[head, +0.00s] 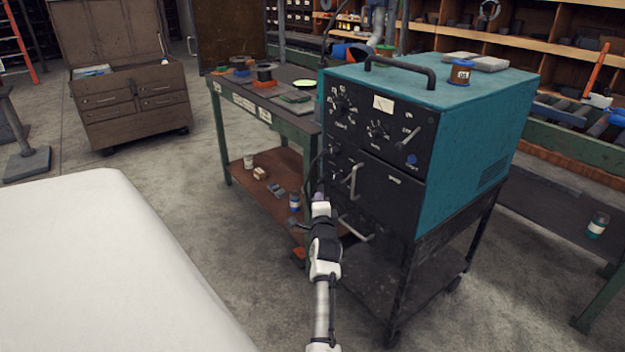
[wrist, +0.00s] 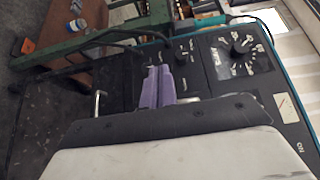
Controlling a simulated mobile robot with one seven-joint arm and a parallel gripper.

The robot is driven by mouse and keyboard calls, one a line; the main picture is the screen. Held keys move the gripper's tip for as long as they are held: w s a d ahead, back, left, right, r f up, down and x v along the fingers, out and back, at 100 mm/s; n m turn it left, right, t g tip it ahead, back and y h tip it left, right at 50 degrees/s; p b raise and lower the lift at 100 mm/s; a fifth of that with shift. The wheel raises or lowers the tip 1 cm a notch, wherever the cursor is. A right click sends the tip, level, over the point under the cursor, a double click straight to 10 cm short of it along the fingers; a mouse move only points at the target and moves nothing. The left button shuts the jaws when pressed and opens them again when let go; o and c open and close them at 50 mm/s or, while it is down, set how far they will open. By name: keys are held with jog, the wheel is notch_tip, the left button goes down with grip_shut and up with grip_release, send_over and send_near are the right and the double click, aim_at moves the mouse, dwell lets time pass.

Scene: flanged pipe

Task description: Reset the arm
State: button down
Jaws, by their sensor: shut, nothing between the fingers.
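My arm (head: 323,290) reaches forward from the bottom of the head view. My gripper (head: 320,192) is at its far end, in front of the dark front panel of a teal machine (head: 480,125). In the wrist view the purple fingertips of my gripper (wrist: 157,87) are together, with nothing seen between them. Behind them is the machine's black panel (wrist: 205,85) with knobs, a gauge and handles. I cannot tell whether the fingertips touch the panel.
The machine stands on a dark wheeled cart (head: 400,280). A green workbench (head: 243,108) with tools and cans is beside it on the left. A brown tool chest (head: 135,105) stands farther back. A white surface (head: 90,265) fills the lower left. Concrete floor (head: 200,200) is open between.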

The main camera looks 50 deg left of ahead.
jog(key=shift+s+a, duration=0.25)
jog(key=shift+s, duration=0.65)
